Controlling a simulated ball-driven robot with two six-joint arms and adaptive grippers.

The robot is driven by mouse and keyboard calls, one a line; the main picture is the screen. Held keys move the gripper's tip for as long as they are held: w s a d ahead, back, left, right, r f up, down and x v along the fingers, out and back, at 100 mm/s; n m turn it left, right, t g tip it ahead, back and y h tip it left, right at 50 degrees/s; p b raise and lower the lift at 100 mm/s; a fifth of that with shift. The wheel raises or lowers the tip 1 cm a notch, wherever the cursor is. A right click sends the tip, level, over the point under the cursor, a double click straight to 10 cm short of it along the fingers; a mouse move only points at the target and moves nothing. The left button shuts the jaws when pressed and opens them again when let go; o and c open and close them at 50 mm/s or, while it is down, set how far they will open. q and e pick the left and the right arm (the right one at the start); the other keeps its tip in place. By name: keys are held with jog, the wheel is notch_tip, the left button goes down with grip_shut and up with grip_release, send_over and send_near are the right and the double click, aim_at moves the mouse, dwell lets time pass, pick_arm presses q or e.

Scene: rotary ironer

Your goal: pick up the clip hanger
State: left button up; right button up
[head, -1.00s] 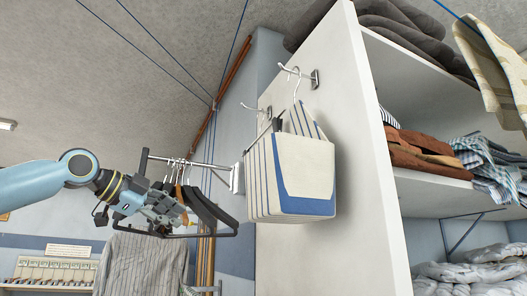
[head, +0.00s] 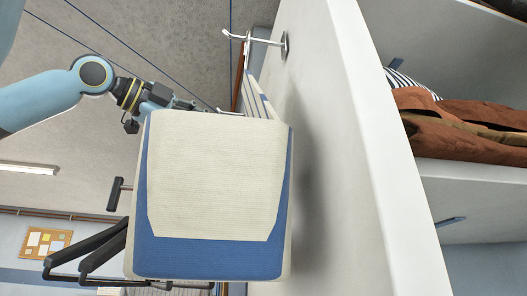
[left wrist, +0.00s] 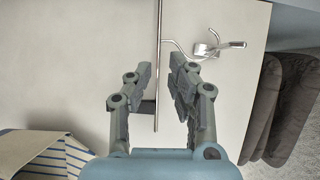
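The clip hanger shows in the left wrist view as a thin metal bar (left wrist: 157,100) with a bent wire hook, which meets a wall hook (left wrist: 207,49). My left gripper (left wrist: 161,68) is open, its two fingers on either side of the bar, with small gaps; I cannot tell whether either touches it. In the head view my left gripper (head: 165,95) is partly hidden behind the cream and blue bag, and most of the hanger is hidden there too. My right gripper is not in view.
The large bag (head: 212,180) hangs close in front, beside the white panel (head: 345,150). A metal wall hook (head: 265,41) sticks out above it. Shelves with folded brown cloth (head: 455,130) stand at the right.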

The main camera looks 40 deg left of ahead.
pick_arm(q)
jog(key=w+d+p, duration=0.1)
jog(key=w+p, duration=0.7)
jog(key=w, duration=0.1)
jog(key=shift+w+d+f, duration=0.25)
jog(key=shift+w+d, duration=0.05)
jog(key=shift+s, duration=0.15)
jog(key=shift+c, duration=0.5)
grip_shut()
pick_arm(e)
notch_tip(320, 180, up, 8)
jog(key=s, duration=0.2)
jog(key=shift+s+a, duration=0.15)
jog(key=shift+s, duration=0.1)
